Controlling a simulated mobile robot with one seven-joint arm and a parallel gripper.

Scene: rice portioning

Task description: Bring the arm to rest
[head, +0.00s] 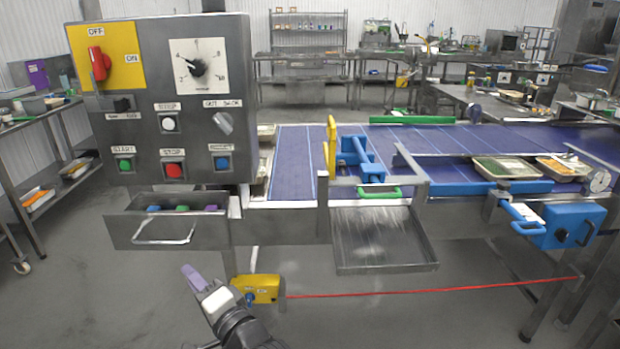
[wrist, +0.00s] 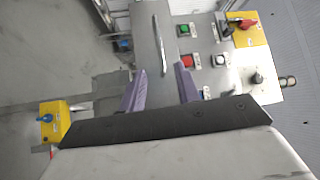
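My arm reaches up from the bottom of the head view, and my gripper (head: 193,279) has purple fingers. It is in free air below and in front of the pulled-out drawer (head: 125,230). In the wrist view my gripper (wrist: 160,88) shows two purple fingers spread apart with nothing held between them. The drawer handle (wrist: 160,45) appears beyond the fingertips, with a visible gap. In the head view only one finger shows clearly.
The control box (head: 160,135) with switches, dial and buttons stands above the drawer. A yellow pull-cord switch (head: 258,289) with a red cord (head: 430,291) is just right of my gripper. A metal tray (head: 385,240) hangs below the blue conveyor (head: 300,150).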

